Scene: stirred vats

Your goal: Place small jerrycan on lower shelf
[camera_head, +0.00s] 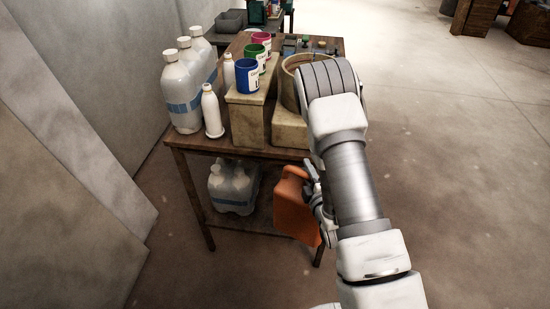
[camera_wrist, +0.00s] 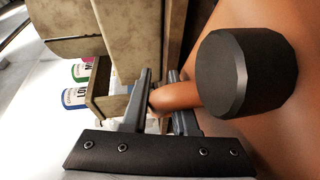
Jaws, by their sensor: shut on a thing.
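The small jerrycan (camera_head: 294,205) is orange and hangs in my gripper (camera_head: 316,192) at the front right of the table, beside the lower shelf. In the wrist view, my gripper (camera_wrist: 157,98) is shut on the handle of the jerrycan (camera_wrist: 300,130), next to its black cap (camera_wrist: 244,73). The lower shelf (camera_head: 262,215) lies under the tabletop and is partly hidden by the jerrycan and my arm. I cannot tell from these views whether the jerrycan's bottom touches anything.
Clear jugs (camera_head: 232,187) stand on the lower shelf at left. The tabletop (camera_head: 190,142) above bears large bottles (camera_head: 182,95), a white bottle (camera_head: 212,112), coloured cups (camera_head: 247,77) and a round vat (camera_head: 290,75). A table leg (camera_head: 192,190) stands front left.

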